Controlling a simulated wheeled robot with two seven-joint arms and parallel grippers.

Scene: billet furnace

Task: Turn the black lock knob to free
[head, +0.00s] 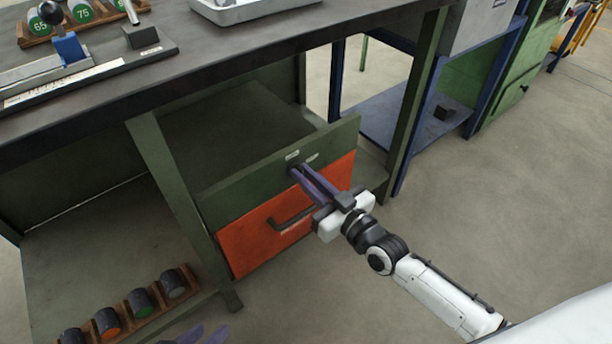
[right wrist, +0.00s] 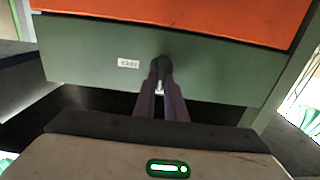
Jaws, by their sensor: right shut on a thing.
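The black lock knob (head: 293,169) sits on the green front panel (head: 235,190), just above an orange drawer front (head: 250,236). My right gripper (head: 298,172) is shut on the knob, with its purple fingers reaching in from the lower right. In the right wrist view the knob (right wrist: 161,68) shows between the fingertips, with a small white mark under it. The fingers cover part of the knob, so its turn position is hard to tell. My left gripper (head: 208,334) shows only as two purple fingertips at the bottom edge, apart and empty.
The orange drawer has a black bar handle (head: 290,219). A small label (right wrist: 128,63) is beside the knob. A rack of dark cylinders (head: 110,325) stands low at left. The dark bench top (head: 215,45) overhangs the panel. Floor at right is clear.

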